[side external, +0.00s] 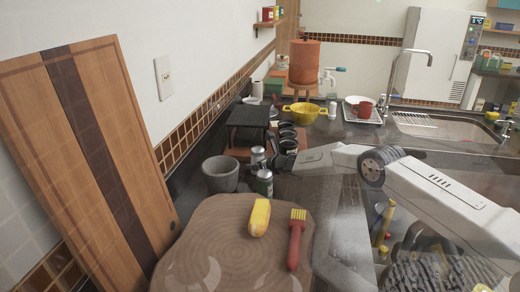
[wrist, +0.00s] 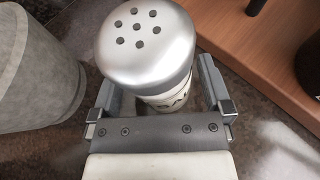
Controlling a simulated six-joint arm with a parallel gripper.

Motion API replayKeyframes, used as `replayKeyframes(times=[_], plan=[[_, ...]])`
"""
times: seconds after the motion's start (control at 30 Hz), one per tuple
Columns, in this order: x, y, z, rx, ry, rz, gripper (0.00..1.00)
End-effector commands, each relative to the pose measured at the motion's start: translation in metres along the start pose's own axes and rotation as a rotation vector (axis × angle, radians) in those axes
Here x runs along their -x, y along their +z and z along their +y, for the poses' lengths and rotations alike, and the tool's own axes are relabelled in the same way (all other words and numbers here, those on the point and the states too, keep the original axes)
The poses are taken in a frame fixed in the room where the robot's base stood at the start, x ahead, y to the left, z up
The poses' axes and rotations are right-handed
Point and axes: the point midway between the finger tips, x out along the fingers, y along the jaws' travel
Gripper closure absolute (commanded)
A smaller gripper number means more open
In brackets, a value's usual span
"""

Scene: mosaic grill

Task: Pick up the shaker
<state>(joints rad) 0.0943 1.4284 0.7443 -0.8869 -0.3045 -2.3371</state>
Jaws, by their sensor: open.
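A shaker (wrist: 158,52) with a domed silver lid, several dark holes and a partly hidden printed label stands upright in the wrist view. My gripper (wrist: 157,80) is open, with one finger on each side of the shaker's body. A gap shows at the right finger; contact at the left is unclear. The rear one appears to be at my fingers.
A grey stone pot (side external: 220,174) stands left of the shakers and close by in the wrist view (wrist: 35,65). A wooden board (wrist: 265,40) lies to the right there. A round wooden board (side external: 215,235) in front holds a yellow item (side external: 259,218) and a red-handled brush (side external: 296,240).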

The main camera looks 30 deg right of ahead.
Motion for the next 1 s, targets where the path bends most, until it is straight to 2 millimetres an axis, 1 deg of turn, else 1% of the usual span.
replayKeyframes(times=[0.27, 0.3, 0.37, 0.4, 0.47, 0.5, 0.53, 0.57, 0.87, 1.0], plan=[[0.0001, 0.0000, -0.0001, 0.000, 0.000, 0.000, 0.00], [0.0001, 0.0000, -0.0001, 0.000, 0.000, 0.000, 0.13], [0.0001, 0.0000, -0.0001, 0.000, 0.000, 0.000, 0.32], [0.0001, 0.0000, -0.0001, 0.000, 0.000, 0.000, 0.44], [0.0001, 0.0001, -0.0001, 0.000, 0.000, 0.000, 0.64], [0.0001, 0.0001, -0.0001, 0.000, 0.000, 0.000, 0.76], [0.0001, 0.0001, -0.0001, 0.000, 0.000, 0.000, 0.86], [0.0001, 0.0001, -0.0001, 0.000, 0.000, 0.000, 0.93], [0.0005, 0.0018, -0.0001, 0.000, 0.000, -0.002, 0.93], [0.0019, 0.0056, 0.0000, 0.000, 0.000, -0.003, 0.93]])
